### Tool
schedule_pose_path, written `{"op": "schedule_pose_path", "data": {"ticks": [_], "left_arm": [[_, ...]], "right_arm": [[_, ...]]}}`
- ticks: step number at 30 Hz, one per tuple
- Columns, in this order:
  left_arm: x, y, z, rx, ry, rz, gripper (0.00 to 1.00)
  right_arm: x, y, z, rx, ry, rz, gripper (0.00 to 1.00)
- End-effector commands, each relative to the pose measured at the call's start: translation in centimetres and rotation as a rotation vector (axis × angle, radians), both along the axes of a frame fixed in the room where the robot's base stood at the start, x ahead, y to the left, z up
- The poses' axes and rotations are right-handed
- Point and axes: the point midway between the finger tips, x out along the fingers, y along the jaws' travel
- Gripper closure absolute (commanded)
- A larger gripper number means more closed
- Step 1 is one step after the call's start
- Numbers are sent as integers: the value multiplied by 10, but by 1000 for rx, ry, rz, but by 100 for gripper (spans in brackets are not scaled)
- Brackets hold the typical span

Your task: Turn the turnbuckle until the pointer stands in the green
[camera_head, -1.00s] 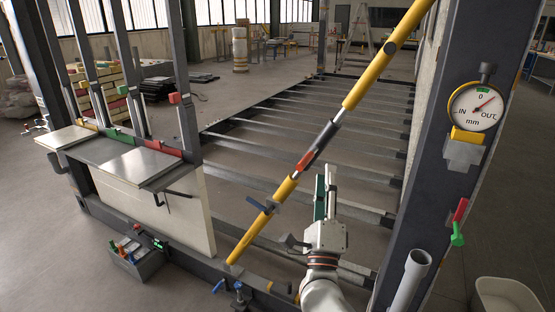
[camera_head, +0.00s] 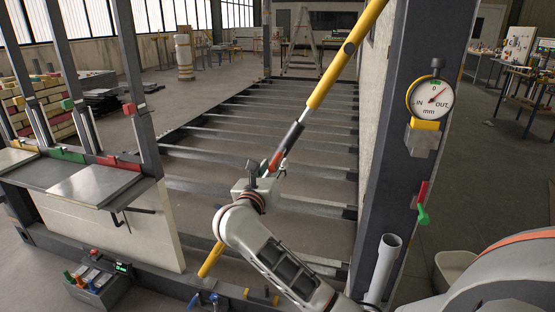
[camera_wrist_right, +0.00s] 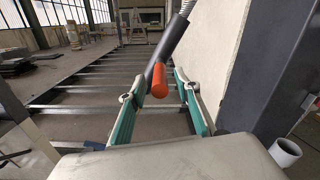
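The turnbuckle (camera_head: 291,136) is a dark sleeve with an orange-red part, set in a slanted yellow brace (camera_head: 335,70). In the right wrist view its orange bar (camera_wrist_right: 161,89) appears between the two teal-padded fingers of my right gripper (camera_wrist_right: 160,80), which stand apart. I cannot tell whether either finger touches it. In the head view my right gripper (camera_head: 266,172) is at the turnbuckle's lower end, and my arm hides part of the brace. The dial gauge (camera_head: 432,98) on the right post has its pointer to the upper right, right of the green mark at the top. My left gripper is out of view.
A dark post (camera_head: 398,150) stands close on the right, with a red and green clamp (camera_head: 422,203) and a grey pipe (camera_head: 383,268). A bench panel (camera_head: 93,184) is at left, above a toolbox (camera_head: 97,280). Steel crossbars (camera_head: 262,148) lie behind the brace.

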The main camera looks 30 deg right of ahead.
Motion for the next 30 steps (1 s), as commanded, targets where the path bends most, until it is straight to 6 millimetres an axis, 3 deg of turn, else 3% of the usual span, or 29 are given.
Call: {"op": "schedule_pose_path", "data": {"ticks": [9,21,25,30], "left_arm": [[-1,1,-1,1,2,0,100],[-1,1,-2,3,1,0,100],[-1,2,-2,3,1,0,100],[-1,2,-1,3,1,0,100]], "right_arm": [[29,-34,0,-4,1,-1,68],[34,-41,0,-1,0,0,68],[34,-41,0,-2,1,0,99],[34,-40,0,-2,1,-1,100]]}}
